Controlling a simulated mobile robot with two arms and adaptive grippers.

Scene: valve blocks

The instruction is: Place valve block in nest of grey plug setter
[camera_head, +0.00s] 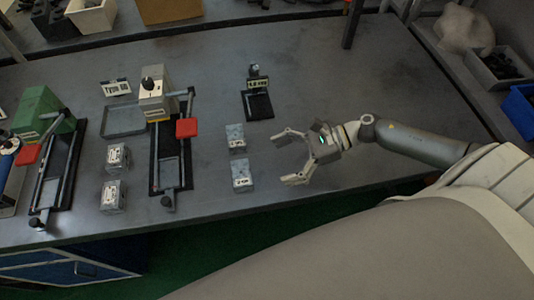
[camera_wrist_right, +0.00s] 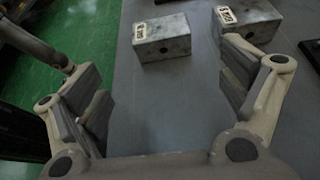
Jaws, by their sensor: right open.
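The grey plug setter (camera_head: 155,100) stands on the table left of centre, with a red handle and a black base reaching toward the front edge. Its nest area (camera_head: 169,172) looks empty. Two grey valve blocks with white labels, a front one (camera_head: 242,183) and a back one (camera_head: 236,143), sit to its right. My right gripper (camera_head: 285,157) is open and empty, just right of these blocks. In the right wrist view, the front block (camera_wrist_right: 165,46) lies beyond the open fingers (camera_wrist_right: 163,95), and the back block (camera_wrist_right: 252,24) is partly behind the right finger. My left gripper is out of view.
Two more valve blocks (camera_head: 117,158) (camera_head: 113,196) sit left of the grey setter. A green plug setter (camera_head: 42,110) stands at far left, and a small black stand (camera_head: 258,104) behind the right blocks. A grey tray (camera_head: 123,133) lies behind. The table's right part is clear.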

